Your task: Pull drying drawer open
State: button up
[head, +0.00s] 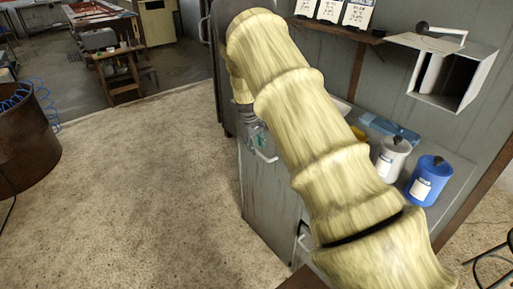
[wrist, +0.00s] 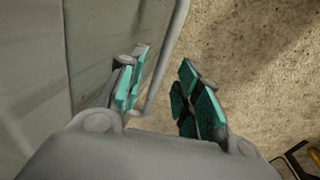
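The drying drawer appears to be the grey front (wrist: 95,35) in the wrist view, with a pale bar handle (wrist: 162,75) standing out from it. In the head view a white handle (head: 265,156) shows on the side of the grey cabinet. My gripper (wrist: 163,66) is open, with teal pads on its fingers. The handle bar runs between the two fingers, closer to the left one; I cannot tell whether they touch. In the head view my gripper (head: 254,138) is at the handle, partly hidden by my arm. The drawer's edges are mostly hidden.
A white canister (head: 391,160) and a blue canister (head: 428,181) stand on the cabinet top (head: 450,180). A white box (head: 450,72) is on the wall above. Open concrete floor (head: 150,170) lies left of the cabinet. A rusty drum (head: 25,145) stands at far left.

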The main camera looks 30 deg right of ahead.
jog(key=shift+d+f, duration=0.2)
jog(key=shift+f, duration=0.65)
grip_shut()
